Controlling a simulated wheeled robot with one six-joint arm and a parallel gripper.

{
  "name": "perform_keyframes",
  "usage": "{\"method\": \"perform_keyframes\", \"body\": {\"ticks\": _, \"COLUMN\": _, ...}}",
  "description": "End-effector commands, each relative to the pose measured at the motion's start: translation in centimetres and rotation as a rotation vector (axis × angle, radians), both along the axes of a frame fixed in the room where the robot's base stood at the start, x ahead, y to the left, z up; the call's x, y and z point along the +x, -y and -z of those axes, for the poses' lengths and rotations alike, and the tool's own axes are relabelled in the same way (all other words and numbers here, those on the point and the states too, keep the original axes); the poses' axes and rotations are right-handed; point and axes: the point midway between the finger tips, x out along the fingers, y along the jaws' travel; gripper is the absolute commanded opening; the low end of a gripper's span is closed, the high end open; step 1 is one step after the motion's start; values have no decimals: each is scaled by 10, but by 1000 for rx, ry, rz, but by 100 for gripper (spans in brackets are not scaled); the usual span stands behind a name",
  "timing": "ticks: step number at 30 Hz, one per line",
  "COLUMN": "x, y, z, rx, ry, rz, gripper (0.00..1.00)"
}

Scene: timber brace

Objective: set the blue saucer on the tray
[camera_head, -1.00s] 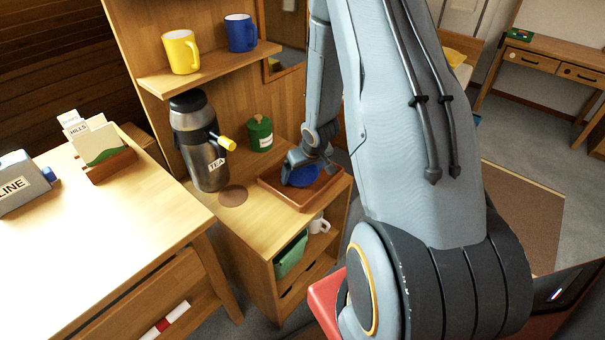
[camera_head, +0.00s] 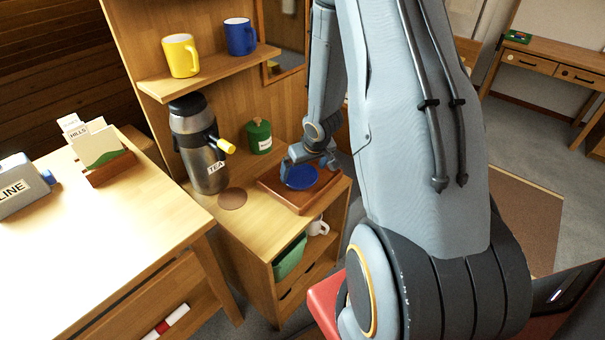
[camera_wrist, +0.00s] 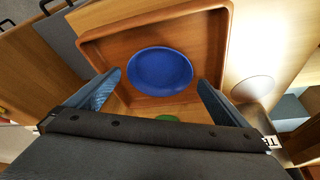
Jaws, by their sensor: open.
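The blue saucer (camera_head: 300,177) lies on the brown wooden tray (camera_head: 272,191), which sits on top of the low cabinet. My gripper (camera_head: 308,165) is open just behind the saucer. In the wrist view my gripper (camera_wrist: 160,85) has its two fingers spread wide, one on each side of the saucer, with visible gaps; nothing is held between them.
Yellow (camera_head: 181,55) and blue (camera_head: 240,36) mugs stand on the shelf above. A light table (camera_head: 110,215) is at left.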

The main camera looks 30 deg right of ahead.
Motion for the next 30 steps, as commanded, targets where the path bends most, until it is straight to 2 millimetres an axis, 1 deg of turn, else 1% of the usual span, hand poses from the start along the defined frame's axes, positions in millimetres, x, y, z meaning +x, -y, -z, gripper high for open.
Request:
{"method": "perform_keyframes", "body": {"ticks": 1, "x": -5, "y": 0, "z": -14, "rx": -1, "ry": 3, "rz": 0, "gripper": 100}}
{"method": "perform_keyframes", "body": {"ticks": 6, "x": -18, "y": 0, "z": -46, "rx": -1, "ry": 2, "rz": 1, "gripper": 100}}
{"method": "perform_keyframes", "body": {"ticks": 10, "x": -25, "y": -1, "z": -62, "rx": -1, "ry": 0, "rz": -1, "gripper": 100}}
{"method": "perform_keyframes", "body": {"ticks": 17, "x": -32, "y": -4, "z": -79, "rx": -10, "ry": -5, "rz": 1, "gripper": 100}}
{"method": "perform_keyframes", "body": {"ticks": 20, "x": -38, "y": -14, "z": -98, "rx": -42, "ry": -25, "rz": 6, "gripper": 100}}
{"method": "perform_keyframes", "body": {"ticks": 23, "x": -55, "y": -34, "z": -127, "rx": -80, "ry": -69, "rz": 12, "gripper": 100}}
{"method": "perform_keyframes", "body": {"ticks": 24, "x": -66, "y": -44, "z": -139, "rx": -92, "ry": -92, "rz": 12, "gripper": 100}}
{"method": "perform_keyframes", "body": {"ticks": 26, "x": -84, "y": -62, "z": -156, "rx": -100, "ry": -132, "rz": 14, "gripper": 100}}
{"method": "perform_keyframes", "body": {"ticks": 27, "x": -98, "y": -74, "z": -167, "rx": -99, "ry": -158, "rz": 13, "gripper": 100}}
{"method": "perform_keyframes", "body": {"ticks": 30, "x": -132, "y": -106, "z": -189, "rx": -82, "ry": -222, "rz": 1, "gripper": 100}}
